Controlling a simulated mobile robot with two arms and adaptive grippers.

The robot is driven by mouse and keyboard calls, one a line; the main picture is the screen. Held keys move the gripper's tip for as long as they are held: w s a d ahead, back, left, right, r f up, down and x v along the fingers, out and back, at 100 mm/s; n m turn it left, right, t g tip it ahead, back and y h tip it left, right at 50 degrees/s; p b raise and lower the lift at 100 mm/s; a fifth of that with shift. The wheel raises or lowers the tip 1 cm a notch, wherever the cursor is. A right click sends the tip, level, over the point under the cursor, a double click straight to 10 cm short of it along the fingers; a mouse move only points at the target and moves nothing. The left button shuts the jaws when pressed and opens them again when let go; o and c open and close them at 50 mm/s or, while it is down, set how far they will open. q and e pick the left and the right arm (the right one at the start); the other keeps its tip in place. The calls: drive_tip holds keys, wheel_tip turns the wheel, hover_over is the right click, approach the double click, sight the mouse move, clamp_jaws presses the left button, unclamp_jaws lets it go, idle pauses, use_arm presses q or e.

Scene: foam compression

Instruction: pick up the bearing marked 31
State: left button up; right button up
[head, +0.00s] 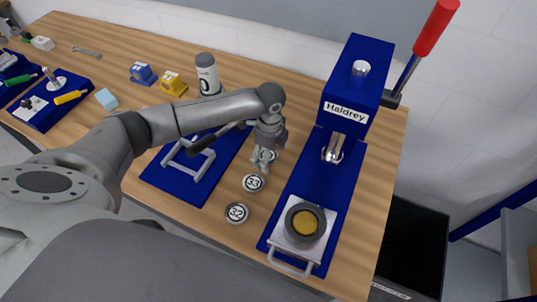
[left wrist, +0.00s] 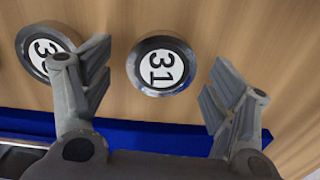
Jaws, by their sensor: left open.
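The bearing marked 31 (left wrist: 161,66) is a dark metal ring with a white numbered face, lying on the wooden table. In the left wrist view it lies between the spread fingers of my left gripper (left wrist: 158,76), with a gap on both sides. In the head view my left gripper (head: 263,160) points down over a bearing (head: 272,156) it mostly hides. The bearing marked 33 (head: 253,183) and the one marked 32 (head: 237,212) lie in a row towards the front. A partly hidden bearing (left wrist: 33,50) shows beside the left finger. My right gripper is out of view.
A blue Haldrey press (head: 345,112) with a red-handled lever stands right of the bearings; a dark ring with a yellow centre (head: 305,223) sits on its plate. A blue base with a grey frame (head: 160,178) lies left.

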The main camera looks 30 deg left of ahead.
use_arm(q)
drive_tip(key=c, duration=1.2)
drive_tip(key=shift+w+r, duration=0.1)
